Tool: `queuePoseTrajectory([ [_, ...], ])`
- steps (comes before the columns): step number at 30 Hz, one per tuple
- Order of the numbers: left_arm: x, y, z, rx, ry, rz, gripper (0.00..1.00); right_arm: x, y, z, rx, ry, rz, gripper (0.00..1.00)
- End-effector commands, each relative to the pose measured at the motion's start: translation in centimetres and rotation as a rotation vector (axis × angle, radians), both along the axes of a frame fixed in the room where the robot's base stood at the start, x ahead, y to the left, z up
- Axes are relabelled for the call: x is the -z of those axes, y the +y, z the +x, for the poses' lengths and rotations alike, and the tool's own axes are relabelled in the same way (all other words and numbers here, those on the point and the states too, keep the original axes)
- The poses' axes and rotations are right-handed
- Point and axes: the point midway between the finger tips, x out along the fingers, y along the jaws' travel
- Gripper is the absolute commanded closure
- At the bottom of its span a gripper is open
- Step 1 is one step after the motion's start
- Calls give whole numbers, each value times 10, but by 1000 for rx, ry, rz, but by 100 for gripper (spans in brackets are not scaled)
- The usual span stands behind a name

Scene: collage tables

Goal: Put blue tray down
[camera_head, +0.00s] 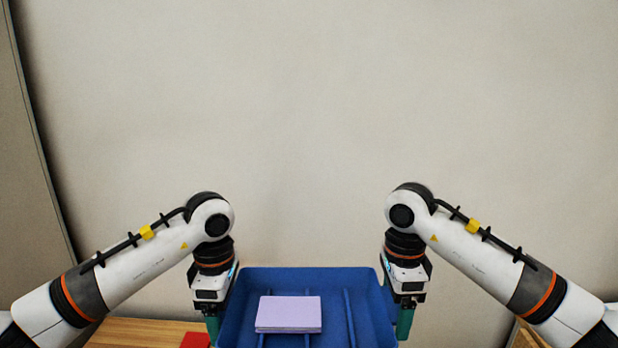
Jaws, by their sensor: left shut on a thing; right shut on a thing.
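The blue tray (300,273) is at the bottom middle of the head view, between my two grippers. Its near side is cut off by the lower picture edge. A lilac block, like a stack of paper or a notebook (288,314), lies inside it, left of the middle. My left gripper (213,327) is shut on the tray's left wall. My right gripper (404,322) is shut on the tray's right wall. Both have green fingers pointing down. Whether the tray's underside touches anything is hidden.
A wooden table top (140,332) shows at the lower left, with a red item (195,340) on it beside the tray. A bit of wooden surface (527,338) shows at the lower right. A plain beige wall (310,120) stands behind.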

Motion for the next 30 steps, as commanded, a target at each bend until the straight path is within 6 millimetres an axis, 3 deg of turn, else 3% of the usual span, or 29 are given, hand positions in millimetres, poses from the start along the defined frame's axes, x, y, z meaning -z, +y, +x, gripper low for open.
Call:
queuePoseTrajectory([
  [6, -15, 0, 22, -2, -1, 0, 47, -15, 0, 22, 3, -1, 0, 47],
  [12, -22, 0, 32, -1, 0, 1, 47, -22, 0, 32, 1, -1, 0, 47],
  [30, -23, 0, 34, 1, 0, 0, 47, -23, 0, 34, -1, -1, 0, 47],
])
